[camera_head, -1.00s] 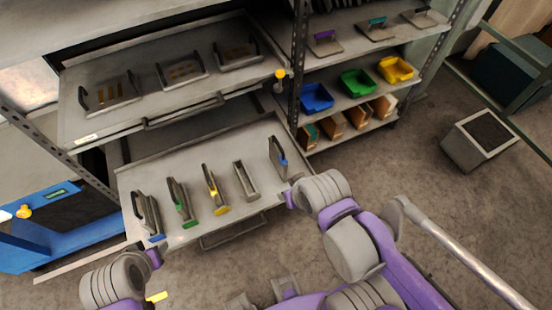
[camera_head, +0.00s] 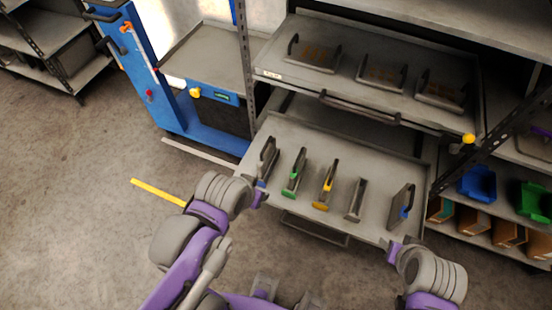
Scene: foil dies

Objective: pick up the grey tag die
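The grey tag die (camera_head: 356,200) stands on the pulled-out lower shelf (camera_head: 390,155), between the yellow tag die (camera_head: 326,188) and a blue tag die (camera_head: 403,207) at the right end. A green tag die (camera_head: 295,175) and another blue tag die (camera_head: 268,160) stand to the left. My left gripper (camera_head: 259,197) is at the shelf's front left corner, close to the left blue tag die. My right gripper (camera_head: 392,252) is just off the front right corner. Nothing shows in either gripper; their finger openings are too small to judge.
The upper shelf (camera_head: 280,62) overhangs the back and carries several flat handled dies. A handle (camera_head: 315,229) sticks out below the lower shelf's front. A blue cart (camera_head: 165,90) stands left, and a rack with coloured bins (camera_head: 478,184) right.

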